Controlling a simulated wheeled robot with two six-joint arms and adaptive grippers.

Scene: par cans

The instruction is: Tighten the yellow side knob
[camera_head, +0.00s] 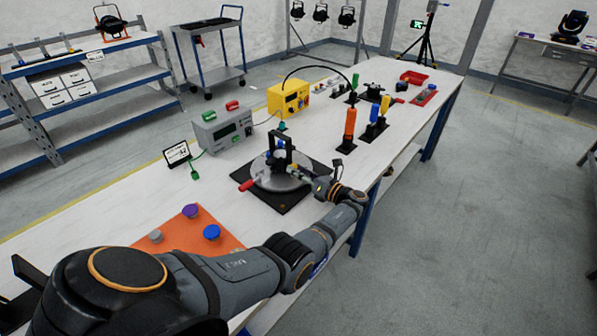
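A dark fixture (283,146) with an upright frame and a round grey disc (268,181) stands on a black base plate (283,203) on the bench. It carries a green top knob, a blue part and a red side handle (247,185). I cannot clearly make out the yellow side knob; it may be hidden at my gripper or too small to tell. My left arm reaches across the front of the bench. My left gripper (314,182) is at the right side of the fixture, pointing left at it. Its fingers are too small and dark to show whether they are open. My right gripper is not in view.
An orange board (187,236) with grey, purple and blue knobs lies front left. Behind the fixture are a grey box (222,128), a yellow box (289,97) and a small display (176,154). An orange-handled tool (350,123) and blue-handled tools stand farther right.

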